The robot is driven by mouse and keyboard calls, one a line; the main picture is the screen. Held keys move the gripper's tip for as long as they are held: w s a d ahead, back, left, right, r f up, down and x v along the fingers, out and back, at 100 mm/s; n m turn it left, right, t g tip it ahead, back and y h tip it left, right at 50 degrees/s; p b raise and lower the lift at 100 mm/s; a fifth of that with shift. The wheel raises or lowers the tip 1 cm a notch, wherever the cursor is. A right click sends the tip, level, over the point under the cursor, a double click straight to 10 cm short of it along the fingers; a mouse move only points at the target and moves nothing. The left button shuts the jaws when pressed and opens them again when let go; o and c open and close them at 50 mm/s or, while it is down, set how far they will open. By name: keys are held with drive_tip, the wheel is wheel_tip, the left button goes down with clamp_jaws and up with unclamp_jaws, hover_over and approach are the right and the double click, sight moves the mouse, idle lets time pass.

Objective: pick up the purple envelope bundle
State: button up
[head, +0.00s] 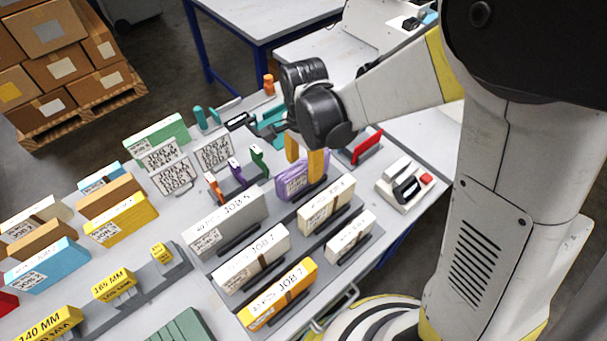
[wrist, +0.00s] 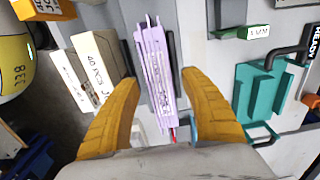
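The purple envelope bundle (head: 291,184) stands on edge in a dark slotted holder on the grey table, partly hidden by my gripper in the head view. In the wrist view the bundle (wrist: 153,62) runs upright through the middle of the picture. My gripper (head: 304,166) is above it with two yellow-orange fingers. In the wrist view my gripper (wrist: 159,78) is open, one finger on each side of the bundle, with visible gaps between fingers and bundle. I cannot tell how far the fingertips reach down along it.
A cream bundle (head: 327,208) stands close by, in front of the purple one. A red item (head: 367,146) stands to the right in a holder. A white device with a red button (head: 426,179) sits near the right edge. A teal holder (wrist: 260,92) shows right of my fingers.

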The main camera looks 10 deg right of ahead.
clamp_jaws()
drive_tip(key=shift+r, duration=0.1)
